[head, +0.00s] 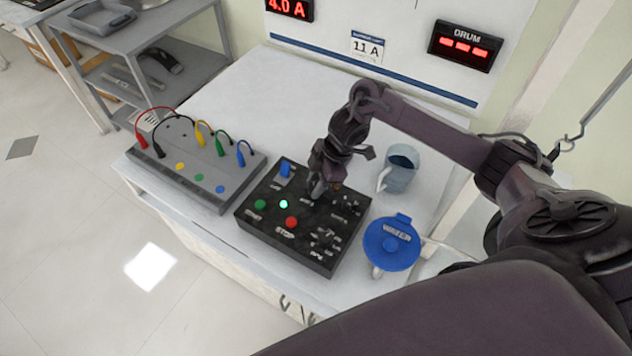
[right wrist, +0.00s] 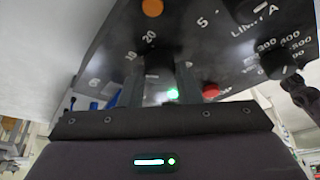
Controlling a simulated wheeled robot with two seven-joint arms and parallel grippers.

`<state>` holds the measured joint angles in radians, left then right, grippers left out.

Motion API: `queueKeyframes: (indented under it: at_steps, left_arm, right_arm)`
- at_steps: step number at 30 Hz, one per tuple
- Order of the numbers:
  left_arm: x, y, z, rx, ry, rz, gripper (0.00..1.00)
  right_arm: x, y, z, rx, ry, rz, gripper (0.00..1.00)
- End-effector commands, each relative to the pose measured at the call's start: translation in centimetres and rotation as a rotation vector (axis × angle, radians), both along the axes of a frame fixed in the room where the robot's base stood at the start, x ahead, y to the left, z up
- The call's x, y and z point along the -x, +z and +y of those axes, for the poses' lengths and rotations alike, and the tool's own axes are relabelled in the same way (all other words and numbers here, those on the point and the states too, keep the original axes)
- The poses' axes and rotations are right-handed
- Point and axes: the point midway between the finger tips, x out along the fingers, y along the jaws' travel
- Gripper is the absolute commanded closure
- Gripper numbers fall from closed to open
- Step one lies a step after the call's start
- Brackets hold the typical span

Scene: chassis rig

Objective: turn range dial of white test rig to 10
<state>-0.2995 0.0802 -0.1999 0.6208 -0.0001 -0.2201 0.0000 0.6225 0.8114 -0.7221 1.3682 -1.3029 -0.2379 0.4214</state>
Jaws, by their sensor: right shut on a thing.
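The test rig (head: 266,238) is a black box on the white table, not white in these pictures. It bears a blue switch, a green button, a lit green lamp, a red button and several dark knobs. My right gripper (head: 318,192) reaches down to its upper part. In the right wrist view, the fingers of this gripper (right wrist: 158,82) are shut on a dark dial (right wrist: 158,62), with the numbers 20, 10 and 6 printed around it. The dial's pointer cannot be made out.
A grey panel (head: 200,168) with coloured cables stands left of the rig. A blue-grey mug (head: 400,168) and a blue-lidded jug (head: 391,247) stand to the right. The table's back left is clear.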

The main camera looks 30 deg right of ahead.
Motion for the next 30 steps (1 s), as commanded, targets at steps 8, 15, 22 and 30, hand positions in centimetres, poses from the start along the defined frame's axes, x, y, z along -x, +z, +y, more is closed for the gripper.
queueKeyframes:
  at_steps: [8,15,22,30]
  left_arm:
    - [0.0,0.0,0.0,0.000,-0.001,0.000,0.64]
    - [0.0,0.0,0.0,0.000,-0.001,0.000,0.64]
    - [0.0,-0.5,0.0,0.000,-0.001,0.001,0.64]
    - [0.1,-1.0,0.0,0.000,0.000,0.001,0.64]
  right_arm:
    - [-0.1,0.1,-0.1,0.001,-0.001,-0.003,0.48]
    - [0.0,0.1,0.0,0.000,-0.001,-0.002,0.48]
    - [0.0,2.1,-1.0,0.002,0.000,-0.006,0.48]
    - [0.5,6.2,-2.6,0.003,0.000,-0.005,0.48]
